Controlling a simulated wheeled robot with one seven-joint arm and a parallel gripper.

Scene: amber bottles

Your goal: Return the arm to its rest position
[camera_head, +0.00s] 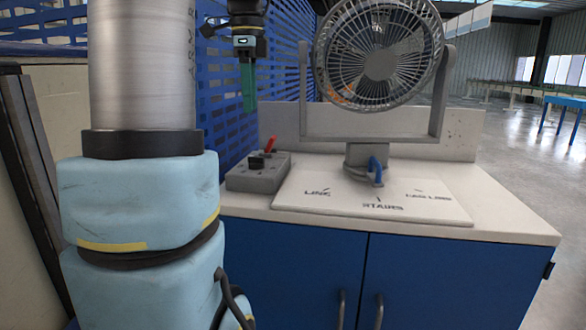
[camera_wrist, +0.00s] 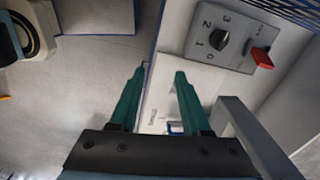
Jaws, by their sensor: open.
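My gripper (camera_wrist: 162,72) shows in the wrist view with its two green fingers apart and nothing between them. In the head view my gripper (camera_head: 249,112) hangs with its green fingers pointing down, in front of the blue slatted panel and above the left end of the white counter. The large pale blue joints of my arm fill the left of the head view. My gripper appears apart from everything around it.
A grey switch box (camera_head: 257,176) with a red lever stands on the counter (camera_head: 490,195); its dial shows in the wrist view (camera_wrist: 219,40). A fan (camera_head: 379,62) stands on a white board. Blue cabinet doors (camera_head: 440,280) lie below. Open floor (camera_head: 550,140) is at right.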

